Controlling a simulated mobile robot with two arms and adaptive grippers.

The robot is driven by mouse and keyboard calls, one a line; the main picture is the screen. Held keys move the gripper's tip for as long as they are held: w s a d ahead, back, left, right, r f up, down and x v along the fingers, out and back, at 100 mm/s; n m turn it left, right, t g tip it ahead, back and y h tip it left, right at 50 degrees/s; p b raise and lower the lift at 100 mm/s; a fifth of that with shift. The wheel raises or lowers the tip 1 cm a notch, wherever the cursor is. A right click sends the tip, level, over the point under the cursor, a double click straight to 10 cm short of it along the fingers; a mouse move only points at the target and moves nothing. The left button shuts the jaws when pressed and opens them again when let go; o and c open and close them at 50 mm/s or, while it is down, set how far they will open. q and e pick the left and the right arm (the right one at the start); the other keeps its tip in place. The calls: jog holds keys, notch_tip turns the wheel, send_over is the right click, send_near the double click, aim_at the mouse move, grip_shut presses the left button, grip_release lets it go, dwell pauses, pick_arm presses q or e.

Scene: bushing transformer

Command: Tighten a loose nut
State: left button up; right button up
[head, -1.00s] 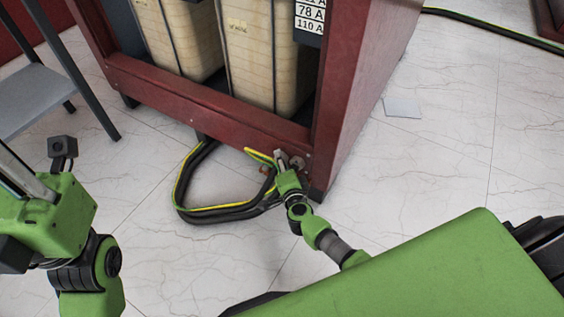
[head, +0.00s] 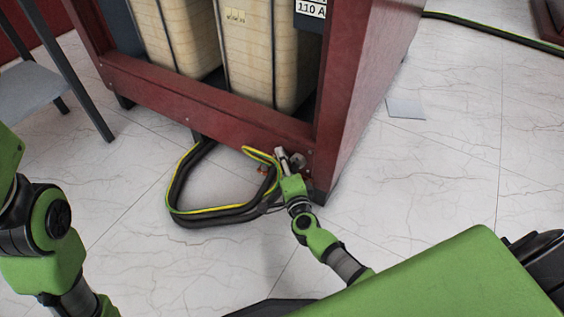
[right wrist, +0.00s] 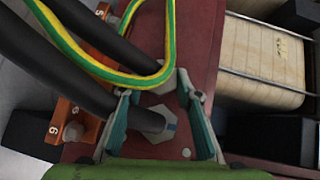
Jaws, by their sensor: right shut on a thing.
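My right gripper (head: 291,160) is at the lower front corner of the dark red transformer frame (head: 215,110). In the right wrist view its two fingers (right wrist: 156,88) stand on either side of a grey hexagonal nut (right wrist: 155,87) against the red frame. The gripper is shut on this nut. A green-yellow cable (right wrist: 160,70) loops across the fingertips and hides part of the nut. My left arm shows at the left of the head view, but its gripper is out of frame.
Black cables with a green-yellow one (head: 215,213) lie in a loop on the floor left of my right gripper. An orange block (right wrist: 72,125) with bolts sits beside the nut. A grey table (head: 30,88) stands at left. The tiled floor at right is mostly clear.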

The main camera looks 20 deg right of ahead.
jog(key=o, duration=1.1)
jog(key=shift+w+r, duration=0.1)
jog(key=shift+r, duration=2.1)
jog(key=o, duration=0.8)
notch_tip(320, 180, up, 5)
jog(key=shift+r, duration=0.4)
jog(key=c, duration=0.8)
